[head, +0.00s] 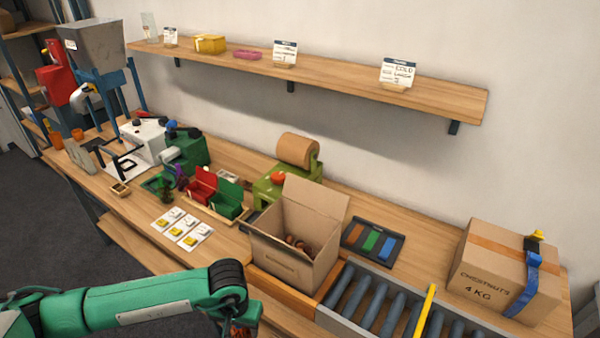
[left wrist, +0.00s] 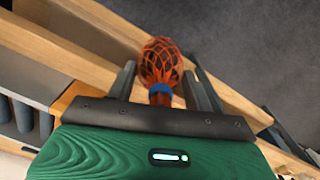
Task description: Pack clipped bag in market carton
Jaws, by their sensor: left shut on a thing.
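An orange net bag with a blue clip (left wrist: 160,89) hangs in my left gripper (left wrist: 163,96), seen best in the left wrist view. The bag's mesh body (left wrist: 160,58) bulges out beyond the fingers, which are shut around its neck. In the head view only a small reddish part of the bag (head: 239,331) shows at the bottom edge, below the green left arm. The open cardboard carton (head: 278,264) stands just up and right of it, flaps up, with brown-red contents (head: 298,244) inside. The bag is outside the carton. My right gripper is not in view.
A roller conveyor (head: 365,300) with a yellow bar (head: 425,311) runs right of the open carton. A taped carton marked "CHESTNUTS 4 KG" (head: 485,268) stands at the right. A dark tray with coloured strips (head: 373,243), red and green bins (head: 215,194) and a green tape machine (head: 270,186) are nearby.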

